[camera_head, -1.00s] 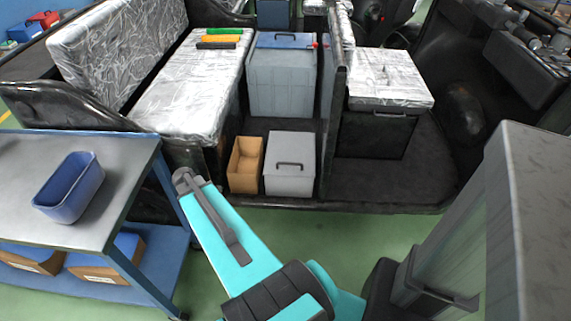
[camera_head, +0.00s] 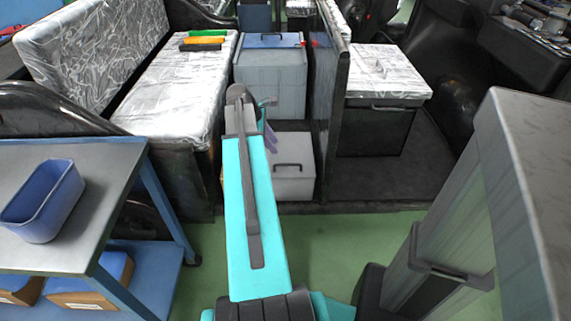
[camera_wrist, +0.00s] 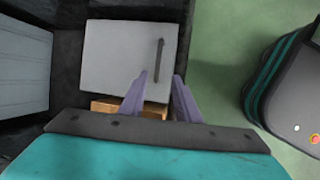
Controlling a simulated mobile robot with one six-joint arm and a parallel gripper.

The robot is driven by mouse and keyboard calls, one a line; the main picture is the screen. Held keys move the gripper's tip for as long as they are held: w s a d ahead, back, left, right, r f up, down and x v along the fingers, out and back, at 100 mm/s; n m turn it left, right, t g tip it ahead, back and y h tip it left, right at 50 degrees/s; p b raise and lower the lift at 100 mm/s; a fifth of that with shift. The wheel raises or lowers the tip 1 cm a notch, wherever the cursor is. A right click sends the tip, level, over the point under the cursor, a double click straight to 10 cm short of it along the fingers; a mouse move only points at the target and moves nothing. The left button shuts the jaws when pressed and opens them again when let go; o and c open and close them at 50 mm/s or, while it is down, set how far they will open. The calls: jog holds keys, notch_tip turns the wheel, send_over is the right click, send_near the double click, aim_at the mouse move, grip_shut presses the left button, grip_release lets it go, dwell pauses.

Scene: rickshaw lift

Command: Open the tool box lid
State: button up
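The tool box appears to be the grey box (camera_head: 293,180) with a dark handle on its flat lid, standing on the vehicle floor. Its lid looks shut. In the wrist view its lid (camera_wrist: 112,58) fills the upper middle, with the dark handle (camera_wrist: 158,60) at its right side. My gripper (camera_wrist: 160,98) shows two purple fingers spread apart with nothing between them. The fingers overlap the lid's lower edge in that view; I see no contact with the handle. In the head view my gripper (camera_head: 268,138) is mostly hidden behind my arm, which also covers the box's left part.
An open cardboard box (camera_wrist: 105,107) stands beside the tool box. A larger grey bin (camera_head: 270,80) with a blue lid is behind it. A wrapped bench (camera_head: 180,85) lies left and a dark cabinet (camera_head: 375,128) right. A blue cart (camera_head: 110,165) holds a blue bin (camera_head: 45,200).

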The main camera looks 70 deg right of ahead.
jog(key=shift+s+d+r, duration=0.2)
jog(key=shift+d+r, duration=0.05)
jog(key=shift+f, duration=0.1)
jog(key=b+x, duration=0.1)
jog(key=x, duration=1.2)
jog(key=shift+s+d+f+b, duration=0.1)
jog(key=shift+s+f+b, duration=0.05)
jog(key=shift+f+b, duration=0.25)
jog(key=shift+r, duration=0.1)
jog(key=shift+c, duration=0.2)
grip_shut()
